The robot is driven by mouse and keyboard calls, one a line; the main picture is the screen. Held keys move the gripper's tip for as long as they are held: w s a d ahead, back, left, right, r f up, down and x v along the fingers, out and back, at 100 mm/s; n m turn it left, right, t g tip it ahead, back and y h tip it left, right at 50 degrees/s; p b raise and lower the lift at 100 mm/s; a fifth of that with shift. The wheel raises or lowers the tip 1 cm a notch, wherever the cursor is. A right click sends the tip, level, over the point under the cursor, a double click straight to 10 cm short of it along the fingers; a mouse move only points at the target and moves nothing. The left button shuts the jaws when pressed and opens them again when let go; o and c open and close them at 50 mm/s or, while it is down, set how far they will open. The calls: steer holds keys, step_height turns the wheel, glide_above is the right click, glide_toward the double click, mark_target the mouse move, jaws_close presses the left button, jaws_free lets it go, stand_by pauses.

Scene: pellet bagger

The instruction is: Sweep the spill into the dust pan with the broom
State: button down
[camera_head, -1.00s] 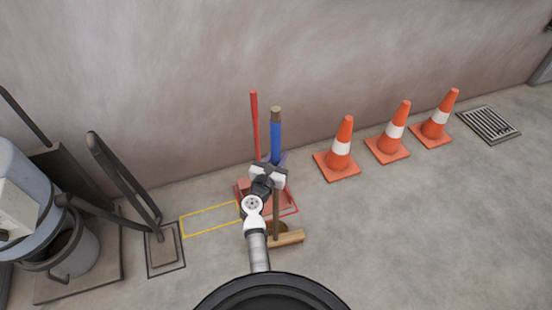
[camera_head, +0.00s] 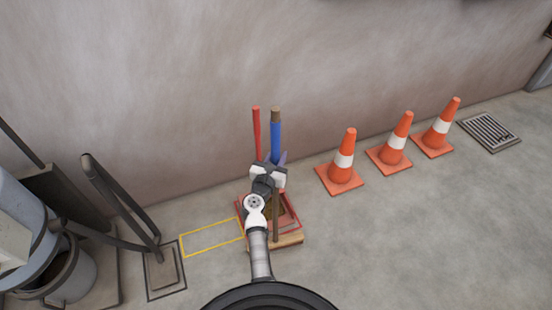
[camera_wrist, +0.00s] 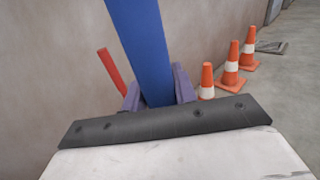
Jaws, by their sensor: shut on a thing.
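The broom has a blue grip (camera_head: 276,138) on its upright handle and a wooden head (camera_head: 289,241) low at the floor. My gripper (camera_head: 270,172) is shut around the broom handle at the blue grip. The wrist view shows the blue grip (camera_wrist: 142,50) between the purple fingers (camera_wrist: 160,92). The red dust pan (camera_head: 291,213) is on the floor behind the broom, partly hidden by my arm; its red handle (camera_head: 257,132) stands up by the wall. A dark brownish patch (camera_head: 273,208) shows at the pan; I cannot tell whether it is the spill or broom bristles.
Several orange cones, the nearest (camera_head: 343,165), stand along the wall at right, before a floor grate (camera_head: 489,132). A yellow floor outline (camera_head: 211,237) lies empty at left. Grey machinery (camera_head: 60,265) and a dark pedal frame (camera_head: 125,200) stand further left.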

steer(key=shift+s+d+r+p, duration=0.25)
steer(key=shift+s+r+p, duration=0.7)
steer(key=shift+r, duration=0.05)
steer(key=s+r+p, duration=0.2)
steer(key=s, duration=0.1)
steer(key=s+r+p, duration=0.1)
steer(key=p, duration=0.1)
steer(key=shift+s+d+r, duration=0.15)
steer(key=shift+s+d, duration=0.05)
steer(key=shift+d, duration=0.15)
